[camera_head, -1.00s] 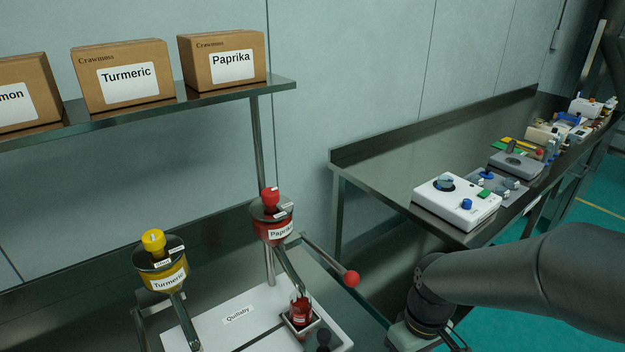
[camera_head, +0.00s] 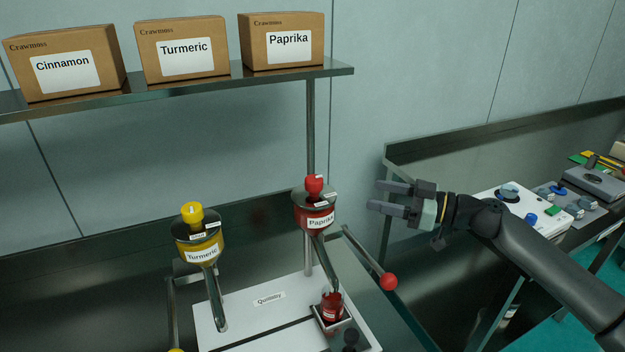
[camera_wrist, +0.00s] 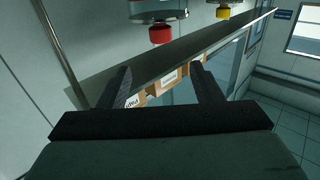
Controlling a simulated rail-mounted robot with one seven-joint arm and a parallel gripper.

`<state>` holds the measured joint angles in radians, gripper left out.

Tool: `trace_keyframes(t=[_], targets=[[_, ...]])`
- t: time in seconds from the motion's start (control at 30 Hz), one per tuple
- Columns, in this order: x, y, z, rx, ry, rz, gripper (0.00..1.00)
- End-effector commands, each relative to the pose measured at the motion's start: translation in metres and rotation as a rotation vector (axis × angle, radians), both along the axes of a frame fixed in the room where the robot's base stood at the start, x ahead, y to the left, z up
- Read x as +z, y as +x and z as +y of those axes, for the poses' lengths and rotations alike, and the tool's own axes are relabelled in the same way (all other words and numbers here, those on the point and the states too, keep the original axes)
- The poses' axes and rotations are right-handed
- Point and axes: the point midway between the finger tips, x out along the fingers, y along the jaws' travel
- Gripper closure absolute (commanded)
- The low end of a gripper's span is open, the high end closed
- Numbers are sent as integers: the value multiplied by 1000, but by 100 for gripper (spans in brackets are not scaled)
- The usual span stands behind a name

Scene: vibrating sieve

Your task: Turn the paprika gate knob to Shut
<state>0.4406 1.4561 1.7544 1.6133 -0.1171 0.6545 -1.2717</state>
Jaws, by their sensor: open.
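The paprika hopper (camera_head: 317,219) is a red container labelled "Paprika" at the centre of the head view. Its red gate knob (camera_head: 314,186) stands on top, with small white label tags beside it. The tags are too small to read. My gripper (camera_head: 374,195) is open and empty, pointing left, to the right of the red knob and apart from it. In the wrist view, my gripper's two fingers (camera_wrist: 160,82) are spread with nothing between them. A red knob (camera_wrist: 160,33) shows beyond them near the top, and a yellow one (camera_wrist: 223,14) farther right.
The turmeric hopper (camera_head: 201,250) with its yellow knob (camera_head: 192,212) stands to the left. A red jar (camera_head: 332,307) sits under the paprika chute. A lever with a red ball (camera_head: 388,282) sticks out at right. Boxes stand on the shelf (camera_head: 230,83) above. A side bench holds devices.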

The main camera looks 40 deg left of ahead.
Motion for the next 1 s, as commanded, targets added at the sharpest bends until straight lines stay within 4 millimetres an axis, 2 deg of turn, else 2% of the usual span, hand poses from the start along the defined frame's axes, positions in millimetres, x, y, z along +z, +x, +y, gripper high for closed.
trace_keyframes(t=[0.17,0.7,0.9,1.0], targets=[[4,-4,16,2,7,-1,41],[4,-35,127,4,4,1,41],[3,-42,156,3,4,0,41],[2,-43,163,1,3,1,41]])
